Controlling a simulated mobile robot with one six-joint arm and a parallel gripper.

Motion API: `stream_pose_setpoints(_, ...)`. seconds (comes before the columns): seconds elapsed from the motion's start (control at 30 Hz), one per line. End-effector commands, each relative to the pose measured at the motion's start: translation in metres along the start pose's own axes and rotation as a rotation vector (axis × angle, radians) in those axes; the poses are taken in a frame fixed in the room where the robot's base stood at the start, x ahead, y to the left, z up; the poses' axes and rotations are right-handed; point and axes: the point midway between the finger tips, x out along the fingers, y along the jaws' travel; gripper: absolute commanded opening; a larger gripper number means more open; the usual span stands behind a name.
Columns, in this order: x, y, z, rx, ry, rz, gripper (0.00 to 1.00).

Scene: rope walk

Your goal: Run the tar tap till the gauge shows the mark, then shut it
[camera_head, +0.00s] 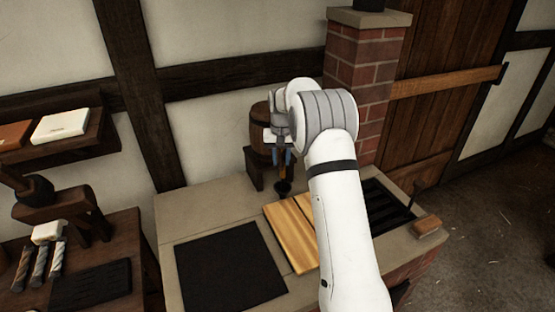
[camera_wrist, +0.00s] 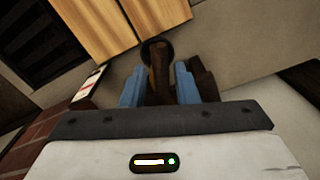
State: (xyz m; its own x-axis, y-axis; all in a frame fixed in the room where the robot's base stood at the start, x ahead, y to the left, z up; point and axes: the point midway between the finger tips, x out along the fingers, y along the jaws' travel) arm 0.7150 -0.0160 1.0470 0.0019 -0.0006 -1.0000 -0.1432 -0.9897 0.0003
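The wooden barrel (camera_head: 260,128) stands at the back of the stone counter, partly hidden by my arm. My gripper (camera_head: 281,158) points down in front of it. In the wrist view, the blue fingers of my gripper (camera_wrist: 160,86) stand on either side of a brown wooden piece (camera_wrist: 160,68), apparently part of the tap. Whether both fingers press on it is unclear. A dark round vessel (camera_head: 283,188) sits under the gripper; its rim also shows in the wrist view (camera_wrist: 146,50). A white strip with red marks (camera_wrist: 90,86), possibly the gauge, shows in the wrist view; no level is readable.
A light wooden board (camera_head: 288,232) and a black mat (camera_head: 230,268) lie on the counter (camera_head: 190,205). A dark grate (camera_head: 385,208) is at the right, before the brick chimney (camera_head: 362,75). A side bench (camera_head: 125,240) with tools stands left.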

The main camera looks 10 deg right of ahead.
Motion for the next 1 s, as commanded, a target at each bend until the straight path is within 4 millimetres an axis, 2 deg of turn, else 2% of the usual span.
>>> stream_pose_setpoints(0.1,0.000,-0.001,0.000,0.000,-0.001,0.000,0.37)
stream_pose_setpoints(0.4,-0.004,-0.001,0.000,-0.001,0.000,-0.001,0.37)
stream_pose_setpoints(0.47,-0.009,-0.001,0.000,-0.001,0.001,-0.001,0.37)
stream_pose_setpoints(0.8,-0.064,-0.001,0.001,0.000,0.001,-0.001,0.37)
stream_pose_setpoints(1.0,-0.077,-0.001,0.001,-0.001,-0.001,0.000,0.37)
